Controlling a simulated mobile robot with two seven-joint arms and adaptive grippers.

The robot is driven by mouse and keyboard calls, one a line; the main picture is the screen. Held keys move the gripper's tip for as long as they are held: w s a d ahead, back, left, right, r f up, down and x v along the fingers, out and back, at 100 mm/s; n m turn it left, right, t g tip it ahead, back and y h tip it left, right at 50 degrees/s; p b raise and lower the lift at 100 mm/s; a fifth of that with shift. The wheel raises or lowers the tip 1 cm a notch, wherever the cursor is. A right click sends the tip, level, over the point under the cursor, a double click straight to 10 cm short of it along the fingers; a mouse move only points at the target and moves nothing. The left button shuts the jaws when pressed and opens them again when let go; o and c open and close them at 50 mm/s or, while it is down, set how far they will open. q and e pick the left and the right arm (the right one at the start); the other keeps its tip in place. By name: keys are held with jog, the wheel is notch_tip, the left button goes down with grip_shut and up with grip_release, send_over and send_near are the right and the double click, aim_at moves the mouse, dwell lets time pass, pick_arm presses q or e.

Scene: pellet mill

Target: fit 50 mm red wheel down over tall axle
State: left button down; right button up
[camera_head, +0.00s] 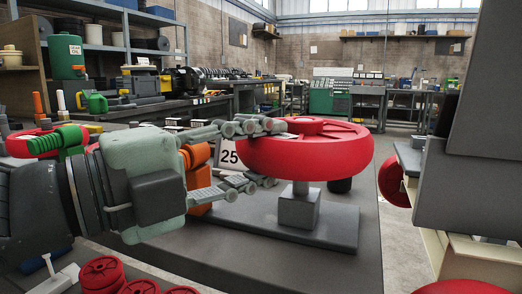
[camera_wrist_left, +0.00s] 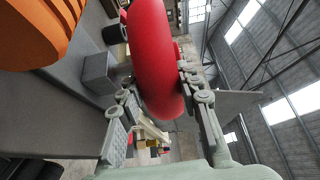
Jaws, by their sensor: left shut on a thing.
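A large red wheel (camera_head: 330,152) lies nearly flat over a grey stand in the head view. My left gripper (camera_head: 268,154) is shut on its left rim, one finger above and one below. A short grey axle (camera_head: 300,188) shows under the wheel, rising from a grey block (camera_head: 298,209) on a flat base plate (camera_head: 318,234). The wheel hides the axle's top, so I cannot tell how far the axle is inside it. In the left wrist view, the wheel (camera_wrist_left: 152,55) is between the fingers of my left gripper (camera_wrist_left: 162,98). My right gripper is not in view.
A "25" sign (camera_head: 229,154) and an orange object (camera_head: 200,178) stand behind my left gripper. Several small red wheels (camera_head: 103,274) are at the lower left. Another red wheel (camera_head: 391,182) is at the right. The bench right of the base plate is clear.

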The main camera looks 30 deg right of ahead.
pick_arm(q)
jog(key=shift+f+b, duration=0.7)
jog(key=shift+f, duration=0.35)
jog(key=shift+f+b, duration=0.75)
jog(key=shift+f, duration=0.4)
jog(key=c, duration=1.2)
grip_release()
jog(key=o, duration=0.4)
jog(key=shift+f, duration=0.2)
jog(key=o, duration=0.4)
